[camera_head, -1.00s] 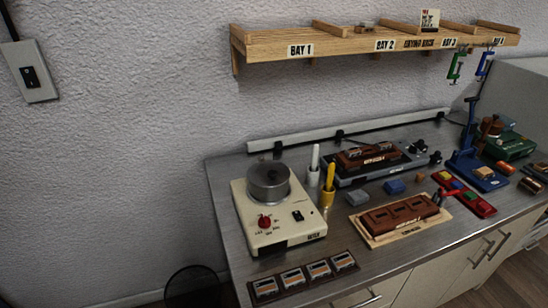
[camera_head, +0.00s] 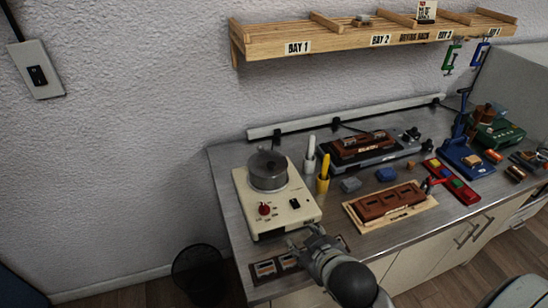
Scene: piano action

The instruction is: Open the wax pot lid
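The wax pot (camera_head: 269,177) is a grey metal pot on a cream heater base (camera_head: 280,218) at the left end of the bench. Its grey lid (camera_head: 268,163) with a small knob lies on top and looks closed. My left gripper (camera_head: 303,238) is in front of the heater base's front edge, low over the tray of small labelled blocks, and apart from the lid. Its fingers look spread and empty. It hides part of the tray. My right gripper is not in view.
A white pen and a yellow one (camera_head: 323,177) stand upright just right of the heater. A brown slotted block (camera_head: 390,202) lies farther right. A wooden shelf (camera_head: 340,47) hangs above. A dark bin (camera_head: 197,272) stands on the floor.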

